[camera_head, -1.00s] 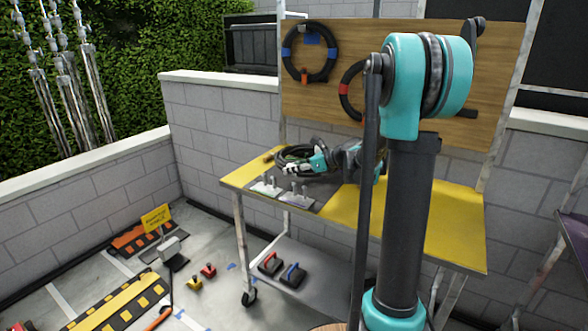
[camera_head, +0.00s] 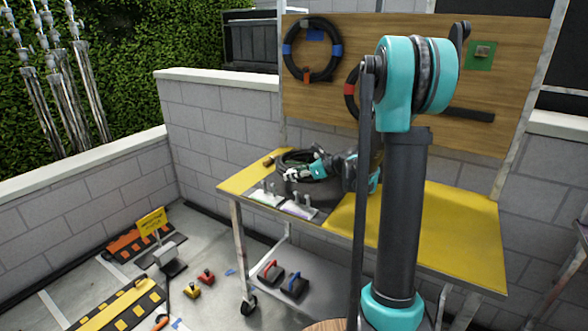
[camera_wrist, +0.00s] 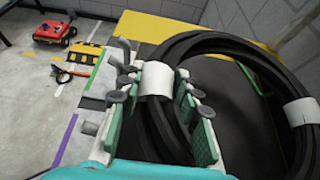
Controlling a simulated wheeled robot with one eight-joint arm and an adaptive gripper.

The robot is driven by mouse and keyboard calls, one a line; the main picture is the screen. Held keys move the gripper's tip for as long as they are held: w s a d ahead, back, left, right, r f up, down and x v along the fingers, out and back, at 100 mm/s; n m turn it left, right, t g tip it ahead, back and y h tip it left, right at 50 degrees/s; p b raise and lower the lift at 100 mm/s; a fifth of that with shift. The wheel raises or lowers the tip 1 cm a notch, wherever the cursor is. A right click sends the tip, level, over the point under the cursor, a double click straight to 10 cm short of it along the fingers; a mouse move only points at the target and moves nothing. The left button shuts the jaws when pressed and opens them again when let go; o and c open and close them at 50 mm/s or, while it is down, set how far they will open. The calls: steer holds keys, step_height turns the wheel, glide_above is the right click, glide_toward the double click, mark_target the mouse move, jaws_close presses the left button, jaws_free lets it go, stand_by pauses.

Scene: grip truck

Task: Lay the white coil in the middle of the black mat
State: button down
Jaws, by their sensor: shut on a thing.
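The white coil is a ring of black hose with white bands. In the wrist view the coil (camera_wrist: 225,45) fills the right side, with one white band (camera_wrist: 155,82) between my gripper's fingers (camera_wrist: 160,98). My gripper is shut on the coil there. In the head view my gripper (camera_head: 297,174) is over the table at the coil's near side, and the coil (camera_head: 292,156) is partly hidden by it. The black mat (camera_wrist: 235,112) shows as a dark surface through the ring. I cannot tell whether the coil touches it.
Metal clamp-like pieces (camera_head: 300,207) stand at the table's front edge near the coil. The yellow tabletop (camera_head: 440,225) to the right is clear. A wooden board (camera_head: 420,85) with hung rings (camera_head: 311,50) rises behind. Red and blue-handled items (camera_head: 292,283) lie on the lower shelf.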

steer(key=shift+f, duration=2.65)
steer(key=c, duration=1)
jaws_free()
steer(key=shift+f, duration=0.1)
steer(key=v, duration=1.2)
